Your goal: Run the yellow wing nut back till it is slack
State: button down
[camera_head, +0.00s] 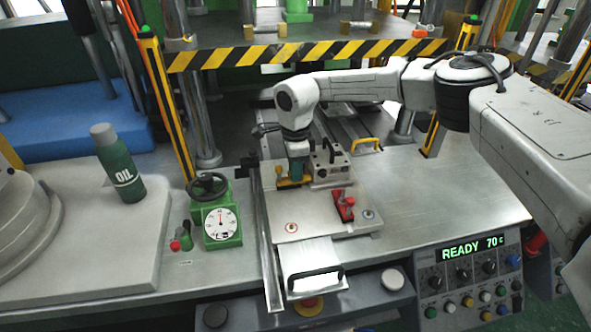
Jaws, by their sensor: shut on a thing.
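The yellow wing nut (285,184) is at the back left of the metal mould plate (310,222), beside a grey block with a handle. My gripper (295,178) points down over it from above and is shut on it. The fingers and the arm's end hide part of the nut, and the thread under it does not show. I cannot tell from this view how tight the nut sits.
A red clamp (344,204) stands on the plate to the right. The grey block (328,163) is close by my gripper. A striped press beam (310,53) spans behind. A green dial gauge (217,222) and an oil bottle (118,165) stand left.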

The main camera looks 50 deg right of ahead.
jog(key=n+b, duration=0.1)
jog(key=n, duration=0.6)
jog(key=n+b, duration=0.1)
jog(key=n, duration=0.5)
jog(key=shift+f+n, duration=0.1)
jog(key=shift+n, duration=0.3)
dwell(0.3)
jog(key=c, duration=1.4)
grip_release()
jog(key=shift+o, duration=0.2)
jog(key=shift+r, duration=0.4)
notch_tip(320, 180, up, 10)
jog(key=shift+b, duration=0.45)
